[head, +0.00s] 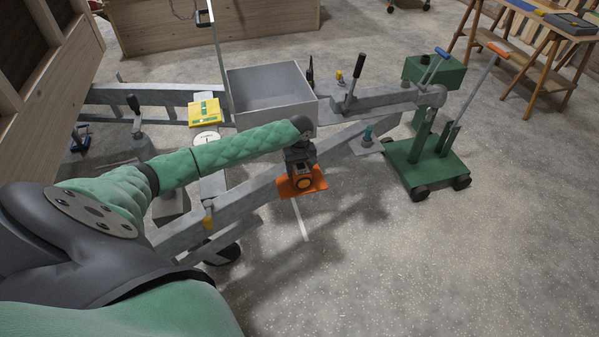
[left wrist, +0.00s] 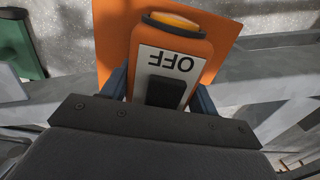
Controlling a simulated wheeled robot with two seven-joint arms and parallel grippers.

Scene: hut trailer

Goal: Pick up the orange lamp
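The orange lamp (head: 303,181) is at the trailer's near beam in the head view. In the left wrist view the lamp (left wrist: 190,45) fills the upper middle, with a yellow-orange lens, a white label reading OFF upside down and a dark switch. A wider orange plate lies behind it. My left gripper (head: 301,166) reaches down onto it from above. Its blue fingers (left wrist: 160,94) lie close along both sides of the lamp with no clear gap. The fingertips' contact is partly hidden. My right gripper is out of view.
The grey trailer beam (head: 240,195) runs beside the lamp, with a grey open box (head: 270,117) behind. A yellow case (head: 204,112) lies left of the box. A green wheeled machine (head: 425,160) stands to the right. The floor (head: 400,270) in front is clear.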

